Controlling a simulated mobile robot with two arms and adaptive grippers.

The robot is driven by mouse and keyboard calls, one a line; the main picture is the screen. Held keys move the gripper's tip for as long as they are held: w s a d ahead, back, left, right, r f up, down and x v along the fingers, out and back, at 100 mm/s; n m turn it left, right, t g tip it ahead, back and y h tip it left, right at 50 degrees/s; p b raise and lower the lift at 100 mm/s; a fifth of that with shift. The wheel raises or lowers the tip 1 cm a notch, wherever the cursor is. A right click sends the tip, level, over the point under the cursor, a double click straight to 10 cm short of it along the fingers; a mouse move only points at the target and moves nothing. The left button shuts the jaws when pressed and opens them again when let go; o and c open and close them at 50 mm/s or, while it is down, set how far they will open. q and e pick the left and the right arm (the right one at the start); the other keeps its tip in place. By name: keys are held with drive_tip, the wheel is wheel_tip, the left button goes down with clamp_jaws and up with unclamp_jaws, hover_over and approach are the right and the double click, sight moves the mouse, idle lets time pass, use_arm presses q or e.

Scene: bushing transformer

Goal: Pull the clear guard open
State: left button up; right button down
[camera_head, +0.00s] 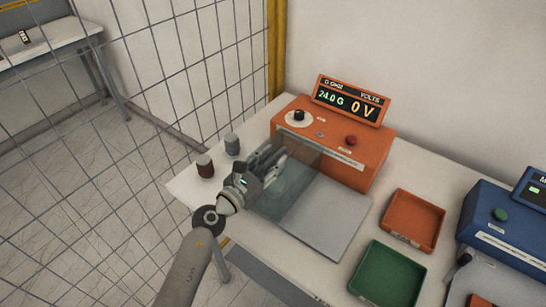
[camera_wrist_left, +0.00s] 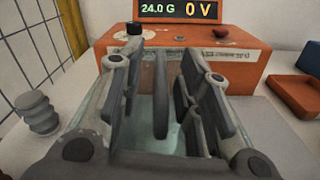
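The clear guard (camera_head: 297,193) is a see-through greenish panel standing upright in front of the orange tester (camera_head: 358,154). My left gripper (camera_head: 270,158) is at the guard's left side in the head view. In the left wrist view the gripper (camera_wrist_left: 160,85) has its fingers spread apart. A dark upright bar (camera_wrist_left: 160,92), seemingly the guard's handle, stands between them with gaps on both sides. The guard's pane (camera_wrist_left: 148,138) shows behind and below the fingers. The fingers partly hide the guard. My right gripper is not in view.
Two small insulators, brown (camera_head: 205,166) and grey (camera_head: 232,144), stand left of the gripper. An orange tray (camera_head: 412,222) and a green tray (camera_head: 388,277) lie to the right. A blue device (camera_head: 505,228) stands further right. A wire fence (camera_head: 190,70) borders the left.

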use_arm(q)
drive_tip(key=shift+w+d, duration=0.3)
drive_tip(key=shift+w, duration=0.1)
clamp_jaws()
